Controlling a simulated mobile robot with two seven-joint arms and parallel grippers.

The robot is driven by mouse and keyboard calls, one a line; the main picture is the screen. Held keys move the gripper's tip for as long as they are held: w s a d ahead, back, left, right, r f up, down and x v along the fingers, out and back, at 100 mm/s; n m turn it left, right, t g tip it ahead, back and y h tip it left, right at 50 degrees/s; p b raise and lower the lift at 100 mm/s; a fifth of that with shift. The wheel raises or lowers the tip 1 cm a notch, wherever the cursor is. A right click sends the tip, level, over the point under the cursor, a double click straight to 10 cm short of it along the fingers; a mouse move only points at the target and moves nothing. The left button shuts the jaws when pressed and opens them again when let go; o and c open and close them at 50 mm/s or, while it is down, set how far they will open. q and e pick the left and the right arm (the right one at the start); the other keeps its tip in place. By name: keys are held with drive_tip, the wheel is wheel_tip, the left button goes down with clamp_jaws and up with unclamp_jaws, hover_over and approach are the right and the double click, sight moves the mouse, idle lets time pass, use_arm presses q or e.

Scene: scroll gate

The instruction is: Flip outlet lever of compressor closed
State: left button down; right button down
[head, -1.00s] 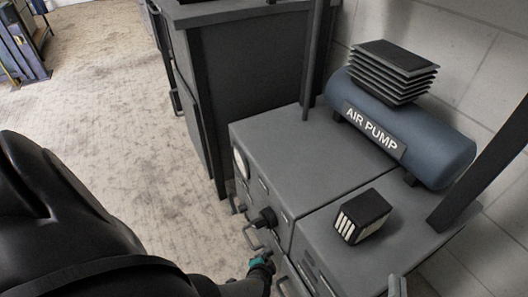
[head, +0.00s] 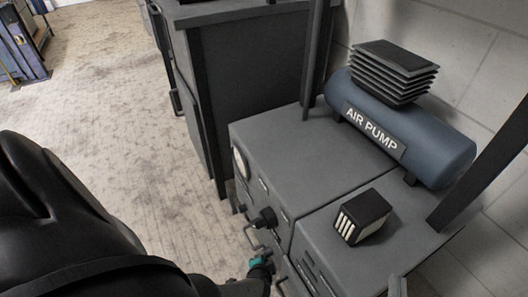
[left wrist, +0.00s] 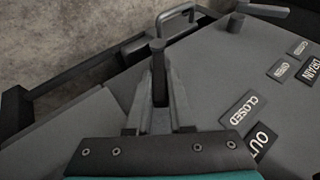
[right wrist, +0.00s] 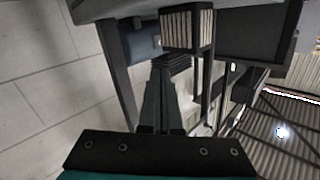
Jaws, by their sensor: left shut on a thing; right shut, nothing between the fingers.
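My left gripper (head: 272,253) is at the front panel of the grey compressor cabinet (head: 310,160), low in the head view. In the left wrist view its fingers (left wrist: 157,80) are shut on a dark upright lever post (left wrist: 157,48). A "CLOSED" label (left wrist: 243,108) and a partly cut-off "OUT" label (left wrist: 262,140) are on the panel to the right of it. The lever's pivot is hidden by the fingers. My right gripper (right wrist: 165,72) is shut and empty in the right wrist view, apart from the cabinet controls.
A blue air pump tank (head: 405,135) and a small black box (head: 364,215) sit on the cabinet top. A black knob (head: 265,218) is on the front panel. A looped handle (left wrist: 177,18) and "DRAIN" label (left wrist: 312,71) are near the left gripper. Open floor (head: 110,120) lies left.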

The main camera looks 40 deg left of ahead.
use_arm(q)
drive_tip(key=shift+a+r, duration=0.1)
drive_tip(key=shift+a, duration=0.05)
drive_tip(key=shift+a+g+h+p, duration=0.15)
drive_tip(key=shift+g+h+p, duration=0.15)
drive_tip(key=shift+h+p, duration=0.25)
drive_tip(key=shift+w+a+r+n+g+h+p, duration=0.1)
drive_tip(key=shift+a+r+n+g+h+p, duration=0.2)
drive_tip(key=shift+p, duration=0.2)
drive_tip(key=shift+w+f+h, duration=0.1)
drive_tip(key=shift+h, duration=0.45)
drive_tip(key=shift+a+h, duration=0.2)
drive_tip(key=shift+h, duration=0.1)
use_arm(e)
drive_tip(key=d+f+g+h, duration=0.1)
drive_tip(key=g, duration=0.1)
drive_tip(key=w+d+f+g+h, duration=0.1)
drive_tip(key=d+g, duration=0.1)
drive_tip(key=shift+f+n+g, duration=0.3)
drive_tip(key=shift+f+n, duration=0.05)
drive_tip(key=shift+n, duration=0.05)
use_arm(q)
drive_tip(key=shift+w+g, duration=0.1)
drive_tip(key=shift+g, duration=0.2)
drive_tip(key=c, duration=0.8)
unclamp_jaws()
